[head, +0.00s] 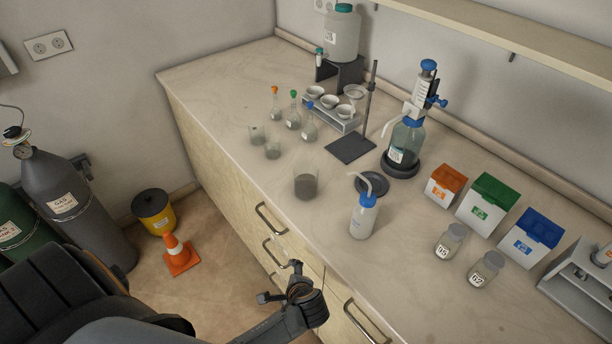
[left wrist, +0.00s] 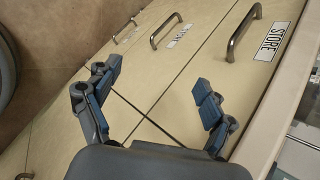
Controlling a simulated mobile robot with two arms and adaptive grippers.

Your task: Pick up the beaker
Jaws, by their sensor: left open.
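A glass beaker (head: 306,183) with greyish contents stands upright near the front edge of the bench (head: 215,85) in the head view. Two smaller beakers, one farther back (head: 257,134) and one nearer (head: 272,151), stand to its left. My left gripper (head: 281,282) is open and empty, in front of the drawers and apart from the beaker. In the left wrist view the open left gripper (left wrist: 159,74) faces the drawer fronts; no beaker shows there. My right gripper is in neither view.
A white wash bottle (head: 364,215) stands right of the beaker. Stoppered flasks (head: 293,118) and a stand base (head: 350,148) are behind it. Drawer handles (head: 271,217) stick out below the bench edge. Gas cylinders (head: 65,190) and an orange cone (head: 178,254) stand on the floor.

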